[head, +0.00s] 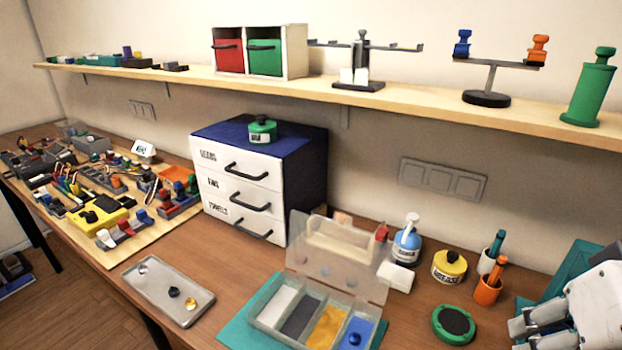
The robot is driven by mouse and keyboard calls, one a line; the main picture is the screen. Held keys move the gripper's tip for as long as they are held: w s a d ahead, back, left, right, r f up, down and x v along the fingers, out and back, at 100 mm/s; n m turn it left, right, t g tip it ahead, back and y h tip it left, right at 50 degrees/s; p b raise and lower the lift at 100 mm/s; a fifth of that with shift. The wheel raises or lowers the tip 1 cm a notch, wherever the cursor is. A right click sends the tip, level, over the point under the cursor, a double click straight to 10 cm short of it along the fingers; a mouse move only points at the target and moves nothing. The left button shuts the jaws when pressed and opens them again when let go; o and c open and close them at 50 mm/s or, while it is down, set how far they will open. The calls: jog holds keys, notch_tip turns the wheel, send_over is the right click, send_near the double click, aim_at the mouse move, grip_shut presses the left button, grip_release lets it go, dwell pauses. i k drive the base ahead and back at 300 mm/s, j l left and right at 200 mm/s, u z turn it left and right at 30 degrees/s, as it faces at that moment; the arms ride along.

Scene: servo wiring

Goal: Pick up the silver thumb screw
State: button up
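A small silver thumb screw (143,268) lies at the far end of a grey metal tray (151,291) on the bench, left of centre. A black thumb screw (174,291) and a gold one (191,304) lie nearer on the same tray. My gripper (514,335) is at the lower right edge, far from the tray.
An open-lidded compartment box (262,322) stands right of the tray, with a blue thumb screw (354,338) in its blue section. A drawer unit (309,185) stands behind. Bottles, pen cups and a green round dish (453,324) lie between box and gripper. A wiring board (120,258) is left.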

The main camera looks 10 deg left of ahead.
aim_at(143, 270)
jog(key=u, duration=1.55)
jog(key=i+j, duration=0.2)
jog(key=i, duration=0.2)
jog(key=i+j+u, duration=0.1)
jog(key=i, duration=0.35)
jog(key=i+j, duration=0.3)
jog(key=i, duration=0.1)
